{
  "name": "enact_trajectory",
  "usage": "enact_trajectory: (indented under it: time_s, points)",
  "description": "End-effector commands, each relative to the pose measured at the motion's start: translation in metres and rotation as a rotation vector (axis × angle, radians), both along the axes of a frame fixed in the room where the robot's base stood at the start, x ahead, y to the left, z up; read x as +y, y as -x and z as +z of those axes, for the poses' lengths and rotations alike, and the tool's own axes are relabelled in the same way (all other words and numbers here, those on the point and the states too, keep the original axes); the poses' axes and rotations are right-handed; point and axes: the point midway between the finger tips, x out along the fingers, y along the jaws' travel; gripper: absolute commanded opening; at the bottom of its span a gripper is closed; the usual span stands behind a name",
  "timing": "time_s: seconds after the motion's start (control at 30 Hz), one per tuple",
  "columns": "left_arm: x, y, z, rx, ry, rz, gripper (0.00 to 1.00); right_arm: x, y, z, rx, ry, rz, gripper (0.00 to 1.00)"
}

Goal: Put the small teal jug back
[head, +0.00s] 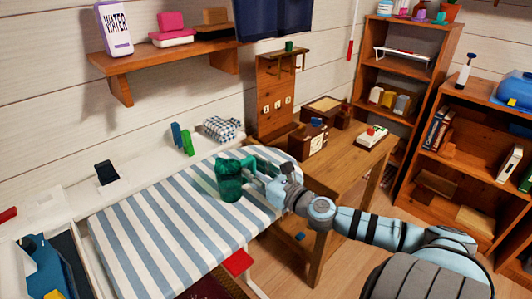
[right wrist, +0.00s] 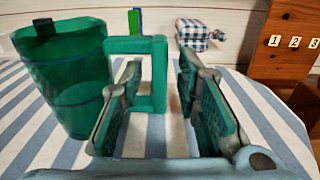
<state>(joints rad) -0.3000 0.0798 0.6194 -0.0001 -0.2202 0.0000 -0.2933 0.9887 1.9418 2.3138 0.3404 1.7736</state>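The teal jug (head: 229,182) stands upright on the striped padded board (head: 150,235). In the right wrist view the jug's body (right wrist: 65,85) is at the left, and its square handle (right wrist: 158,85) points right. My right gripper (head: 262,172) is at the handle side of the jug. In the right wrist view its fingers (right wrist: 160,75) are apart on either side of the handle's outer bar, with a gap visible; the left finger overlaps the handle's opening. My left gripper is in neither view.
A wooden stand (head: 274,100) with tags 1, 2, 3 and a small green item (head: 289,46) on top is behind the wooden desk (head: 340,170). A checked cloth bundle (head: 222,128) and green and blue blocks (head: 182,138) lie behind the board. Shelves (head: 405,90) stand right.

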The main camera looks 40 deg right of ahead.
Motion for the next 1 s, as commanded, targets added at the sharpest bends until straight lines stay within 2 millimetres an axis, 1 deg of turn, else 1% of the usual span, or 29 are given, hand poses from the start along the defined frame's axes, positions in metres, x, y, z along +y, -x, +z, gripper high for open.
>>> enact_trajectory:
  time_s: [0.17,0.27,0.4,0.5,0.63,1.0]
  points:
    - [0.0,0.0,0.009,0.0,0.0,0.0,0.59,0.001,0.025,0.001,0.007,0.006,0.004,0.3]
    - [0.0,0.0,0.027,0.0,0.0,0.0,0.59,0.002,0.049,0.005,0.01,0.006,0.003,0.3]
    - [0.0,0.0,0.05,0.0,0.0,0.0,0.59,0.003,0.087,0.008,0.006,-0.001,0.006,0.3]
    - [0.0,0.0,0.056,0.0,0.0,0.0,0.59,0.003,0.106,0.005,0.002,-0.003,0.003,0.3]
    - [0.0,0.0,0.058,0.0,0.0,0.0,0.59,0.004,0.116,0.004,-0.002,-0.003,0.004,0.3]
    - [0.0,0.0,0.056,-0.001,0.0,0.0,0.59,0.003,0.116,0.002,-0.003,-0.002,0.003,0.3]
